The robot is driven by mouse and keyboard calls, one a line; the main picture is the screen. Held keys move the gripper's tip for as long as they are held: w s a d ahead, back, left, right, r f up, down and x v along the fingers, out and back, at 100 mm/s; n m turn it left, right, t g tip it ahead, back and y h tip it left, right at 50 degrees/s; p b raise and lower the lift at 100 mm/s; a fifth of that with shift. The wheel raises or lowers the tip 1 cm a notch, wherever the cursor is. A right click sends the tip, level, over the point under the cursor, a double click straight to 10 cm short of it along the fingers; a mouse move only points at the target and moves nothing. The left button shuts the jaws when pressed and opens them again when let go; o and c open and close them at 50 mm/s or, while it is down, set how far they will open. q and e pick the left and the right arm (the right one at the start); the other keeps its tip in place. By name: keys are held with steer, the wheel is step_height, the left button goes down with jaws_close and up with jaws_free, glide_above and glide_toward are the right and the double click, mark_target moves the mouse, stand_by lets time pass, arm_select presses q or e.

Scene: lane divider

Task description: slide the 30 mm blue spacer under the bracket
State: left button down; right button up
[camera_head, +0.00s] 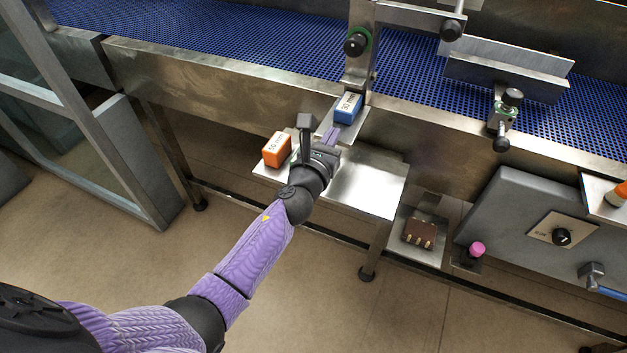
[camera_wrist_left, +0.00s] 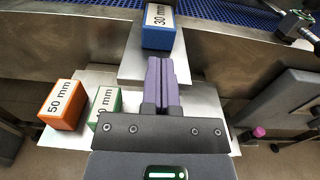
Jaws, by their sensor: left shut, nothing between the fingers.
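The blue spacer (camera_head: 347,107), labelled 30 mm, sits on a small metal ledge (camera_head: 354,127) at the foot of the bracket (camera_head: 359,72), a steel upright with a dark knob. In the left wrist view the blue spacer (camera_wrist_left: 158,40) is straight ahead of my fingers. I cannot tell how far it is under the bracket. My left gripper (camera_head: 332,132) is shut and empty, its purple fingers together, pointing at the spacer's near side. It also shows in the left wrist view (camera_wrist_left: 160,62). Whether the fingertips touch the spacer is unclear. My right gripper is not in view.
An orange 50 mm block (camera_head: 277,149) stands on the metal shelf (camera_head: 365,185), left of my gripper. A green block (camera_wrist_left: 106,100) beside it is partly hidden by my gripper. The blue conveyor belt (camera_head: 240,35) runs behind, with a steel rail along its front.

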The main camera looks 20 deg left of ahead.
arm_select(q)
steer(key=s, duration=1)
steer(key=s+a+f+n+g, duration=0.1)
steer(key=s+f+n+g, duration=0.2)
steer(key=s+f+n, duration=0.45)
steer(key=s+a+f+n+g, duration=0.15)
steer(key=f+n+g, duration=0.3)
steer(key=f, duration=0.65)
steer(key=s+f+n+g, duration=0.3)
steer(key=s+f+n, duration=0.3)
steer(key=f, duration=0.3)
steer(key=s+f+n+g, duration=0.3)
steer(key=s+n, duration=0.4)
steer(key=s, duration=0.4)
steer(key=s+f+n+g, duration=0.4)
steer(key=s+f+n, duration=0.2)
steer(key=s, duration=0.6)
steer(key=n+p, duration=0.1)
steer(key=n, duration=0.1)
steer(key=shift+a+n+y, duration=0.25)
steer(key=shift+n+y, duration=0.05)
